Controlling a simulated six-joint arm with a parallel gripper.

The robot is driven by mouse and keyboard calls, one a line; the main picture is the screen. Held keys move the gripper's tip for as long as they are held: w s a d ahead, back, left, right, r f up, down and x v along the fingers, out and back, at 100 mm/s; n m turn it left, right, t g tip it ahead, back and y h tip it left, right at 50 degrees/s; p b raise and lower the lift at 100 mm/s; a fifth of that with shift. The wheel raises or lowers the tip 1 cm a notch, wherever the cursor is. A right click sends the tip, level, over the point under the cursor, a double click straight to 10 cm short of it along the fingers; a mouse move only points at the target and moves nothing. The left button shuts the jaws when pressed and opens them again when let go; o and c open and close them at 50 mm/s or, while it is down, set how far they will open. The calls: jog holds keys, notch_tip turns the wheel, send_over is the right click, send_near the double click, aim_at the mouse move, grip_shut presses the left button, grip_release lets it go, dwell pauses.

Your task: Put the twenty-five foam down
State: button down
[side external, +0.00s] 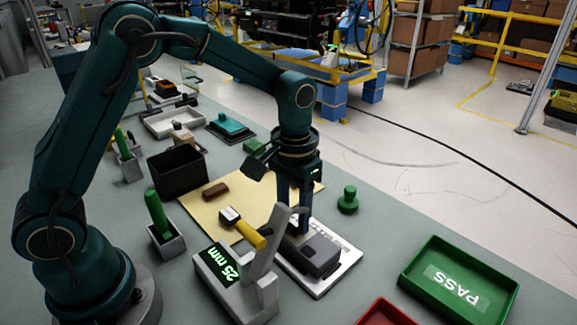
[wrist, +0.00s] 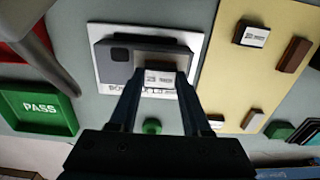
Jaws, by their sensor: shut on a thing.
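My gripper (side external: 302,228) points down over the dark grey dashboard module (side external: 317,256), which lies on a white plate (side external: 347,266). In the wrist view my gripper (wrist: 160,78) is shut on a small foam block (wrist: 160,76) with a white printed label. I take it as the twenty-five foam, but its print is too small to read surely. The foam is at the module (wrist: 116,76), near its edge. I cannot tell whether it touches the module or is just above it. The fingers hide the foam in the side view.
A gauge stand with a "25 mm" display (side external: 230,265) is close left of the plate. The yellow mat (side external: 190,203) holds a brown block (side external: 215,191) and a labelled block (side external: 230,216). A green PASS tray (side external: 457,282) and red tray (side external: 385,313) lie right. A green knob (side external: 348,201) stands behind the plate.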

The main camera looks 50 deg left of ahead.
aim_at(294, 218)
jog(key=shift+c, duration=1.8)
grip_release()
notch_tip(294, 218, up, 11)
jog(key=s+a+t, duration=0.1)
jog(key=s+t, duration=0.1)
jog(key=s, duration=0.5)
jog(key=s+a+t, duration=0.2)
jog(key=s+t, duration=0.1)
jog(key=s, duration=0.5)
jog(key=shift+a+f+t, duration=0.3)
jog(key=shift+f, duration=0.05)
